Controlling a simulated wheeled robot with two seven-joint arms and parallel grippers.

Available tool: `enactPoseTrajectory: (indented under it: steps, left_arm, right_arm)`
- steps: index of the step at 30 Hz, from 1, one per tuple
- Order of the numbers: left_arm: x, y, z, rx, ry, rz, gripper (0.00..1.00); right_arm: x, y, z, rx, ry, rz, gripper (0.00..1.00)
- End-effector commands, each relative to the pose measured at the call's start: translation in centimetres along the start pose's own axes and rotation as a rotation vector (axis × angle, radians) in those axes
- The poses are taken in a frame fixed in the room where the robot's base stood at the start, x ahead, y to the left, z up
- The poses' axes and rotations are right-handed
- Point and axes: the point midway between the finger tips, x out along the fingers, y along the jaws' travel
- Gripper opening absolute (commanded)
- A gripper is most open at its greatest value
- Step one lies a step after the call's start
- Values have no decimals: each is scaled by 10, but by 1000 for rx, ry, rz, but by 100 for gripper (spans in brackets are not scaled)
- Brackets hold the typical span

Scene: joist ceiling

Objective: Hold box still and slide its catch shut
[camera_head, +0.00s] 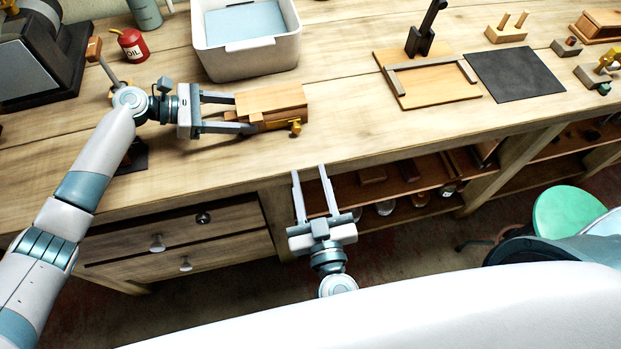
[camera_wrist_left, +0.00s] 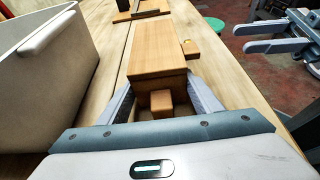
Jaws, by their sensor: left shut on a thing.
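The wooden box (camera_head: 271,99) lies on the workbench near its front edge, below the white bin. A brass catch (camera_head: 295,128) shows at its front right side. My left gripper (camera_head: 245,113) comes in from the left and is shut on the box, a finger on either side of its left end. In the left wrist view the box (camera_wrist_left: 154,52) extends away between the fingers, with a small wooden block at its near end. My right gripper (camera_head: 309,168) is open and empty, its fingertips just in front of the bench edge, apart from the box.
A white bin (camera_head: 247,60) stands behind the box. A wooden board with a dark clamp (camera_head: 430,80) and a black mat (camera_head: 514,75) lie further right. The bench between box and board is clear. Drawers and a shelf sit below the bench edge.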

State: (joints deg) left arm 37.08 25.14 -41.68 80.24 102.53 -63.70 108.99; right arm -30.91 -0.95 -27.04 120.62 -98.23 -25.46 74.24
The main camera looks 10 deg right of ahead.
Motion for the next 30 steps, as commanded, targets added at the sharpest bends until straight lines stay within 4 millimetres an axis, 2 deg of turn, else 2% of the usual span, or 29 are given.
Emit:
enactPoseTrajectory:
  steps: [11,12,14,25,30]
  left_arm:
    - [0,0,0,0,0,-1,30]
    - [0,0,0,0,0,-1,66]
    - [0,0,0,0,0,-1,80]
    - [-2,0,0,0,0,0,80]
    - [-12,0,0,0,1,1,80]
  right_arm:
    - [-1,0,0,-1,1,0,37]
    - [-1,0,0,-1,1,0,37]
    - [-1,0,0,-1,1,0,37]
    - [-1,0,0,-1,1,0,37]
    - [-1,0,0,-1,1,-1,37]
